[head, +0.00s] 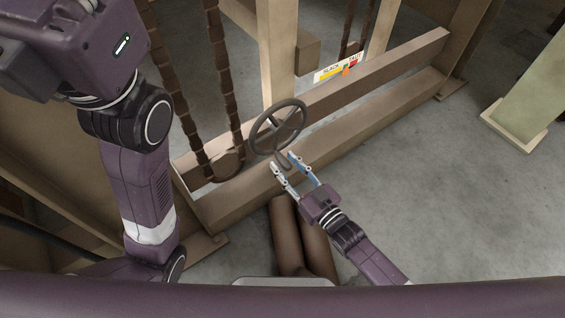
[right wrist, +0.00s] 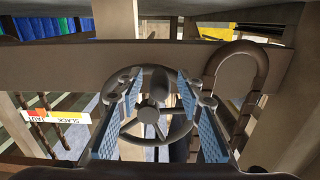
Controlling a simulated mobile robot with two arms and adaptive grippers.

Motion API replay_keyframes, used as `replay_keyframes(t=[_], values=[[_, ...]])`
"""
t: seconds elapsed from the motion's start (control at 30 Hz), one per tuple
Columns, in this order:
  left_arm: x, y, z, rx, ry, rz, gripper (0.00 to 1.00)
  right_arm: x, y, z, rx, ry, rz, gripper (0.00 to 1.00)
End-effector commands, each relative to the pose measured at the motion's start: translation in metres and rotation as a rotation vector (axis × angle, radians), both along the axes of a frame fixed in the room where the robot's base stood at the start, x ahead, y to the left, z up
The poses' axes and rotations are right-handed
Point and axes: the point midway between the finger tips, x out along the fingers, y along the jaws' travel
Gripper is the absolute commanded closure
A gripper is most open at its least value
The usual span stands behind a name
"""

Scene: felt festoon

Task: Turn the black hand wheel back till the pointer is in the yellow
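The dark hand wheel (head: 273,123) stands upright at the wooden beam, mid-picture in the head view. In the right wrist view the wheel (right wrist: 158,92) shows face-on between my finger pads. My right gripper (head: 282,160) is just below and in front of the wheel, its fingers apart with nothing clamped; whether a finger touches the rim I cannot tell. The gauge strip (head: 324,78) reads SLACK and TAUT, with yellow, green and red. An orange pointer (head: 346,72) sits right of the yellow, near green and red. The strip (right wrist: 70,117) appears upside down in the wrist view. My left gripper is out of view.
A brown-segmented chain or rope (head: 224,75) hangs left of the wheel. Wooden beams (head: 400,62) and a post (head: 277,50) frame the wheel. A curved brown bar (right wrist: 238,48) is right of the wheel in the wrist view.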

Motion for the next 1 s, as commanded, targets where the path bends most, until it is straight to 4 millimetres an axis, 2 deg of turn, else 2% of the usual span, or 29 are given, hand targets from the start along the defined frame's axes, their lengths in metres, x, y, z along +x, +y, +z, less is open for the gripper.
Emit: replay_keyframes(t=[0.13, 0.43, 0.77, 1.0], values=[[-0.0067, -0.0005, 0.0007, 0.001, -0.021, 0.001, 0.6, 0.0108, 0.0075, -0.0011, 0.001, -0.001, 0.0, 0.66], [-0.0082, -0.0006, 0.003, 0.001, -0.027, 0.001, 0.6, 0.013, 0.0094, 0.0005, -0.001, 0.001, 0.0, 0.66], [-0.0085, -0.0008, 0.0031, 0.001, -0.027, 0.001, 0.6, 0.0129, 0.0091, 0.0006, 0.0, 0.0, 0.0, 1.0], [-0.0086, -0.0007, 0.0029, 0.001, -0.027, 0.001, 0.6, 0.0129, 0.009, 0.0006, 0.0, 0.0, 0.0, 1.0]])
